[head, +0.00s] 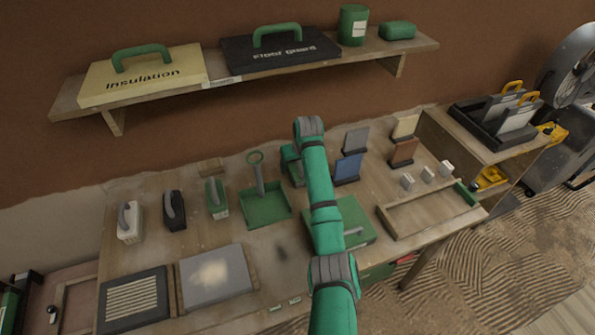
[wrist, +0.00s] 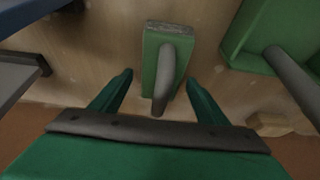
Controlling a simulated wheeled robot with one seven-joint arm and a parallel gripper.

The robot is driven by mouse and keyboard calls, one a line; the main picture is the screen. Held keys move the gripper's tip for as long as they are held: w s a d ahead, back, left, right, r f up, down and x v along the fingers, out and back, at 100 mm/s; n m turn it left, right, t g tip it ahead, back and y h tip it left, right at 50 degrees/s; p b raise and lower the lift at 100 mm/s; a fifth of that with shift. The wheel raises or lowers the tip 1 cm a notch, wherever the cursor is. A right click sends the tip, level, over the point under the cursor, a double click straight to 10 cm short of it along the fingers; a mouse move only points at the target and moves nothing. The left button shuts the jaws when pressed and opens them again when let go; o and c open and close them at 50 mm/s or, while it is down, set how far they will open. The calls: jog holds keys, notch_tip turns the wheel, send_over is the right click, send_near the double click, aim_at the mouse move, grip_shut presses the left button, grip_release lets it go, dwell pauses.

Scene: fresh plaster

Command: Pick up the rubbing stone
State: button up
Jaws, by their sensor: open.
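A green block with a grey rounded handle and a rough grey end, which looks like the rubbing stone (wrist: 151,48), lies on the bench in the middle of the wrist view. My gripper (wrist: 159,73) is open, with one finger on each side of the block and its handle. Gaps show between both fingers and the block, and nothing is held. In the head view my arm largely hides the gripper and this block, just right of the green tray (head: 265,209).
The green tray's wall (wrist: 240,30) is close on the right in the wrist view. Blue (head: 348,166) and grey (head: 356,138) upright plates stand to the other side. Handled blocks (head: 217,198) line the bench's left. A shelf (head: 230,83) with cases hangs above.

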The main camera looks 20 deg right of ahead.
jog(key=shift+w+f, duration=0.15)
jog(key=shift+f, duration=0.15)
jog(key=shift+c, duration=0.6)
jog(key=shift+a+r, duration=0.1)
jog(key=c, duration=1.5)
jog(key=shift+r, duration=0.35)
jog(key=shift+c, duration=0.2)
notch_tip(320, 180, up, 2)
jog(key=shift+w+r, duration=0.1)
jog(key=shift+r, duration=0.15)
jog(key=s+r, duration=0.2)
jog(key=r, duration=0.1)
jog(key=s+a+r, duration=0.1)
jog(key=s+r, duration=0.2)
jog(key=shift+a, duration=0.15)
send_near(296, 176)
notch_tip(296, 176, up, 3)
jog(key=s+a, duration=0.2)
jog(key=s, duration=0.1)
jog(key=shift+s+a+r, duration=0.2)
jog(key=shift+s+r, duration=0.35)
jog(key=shift+s, duration=0.35)
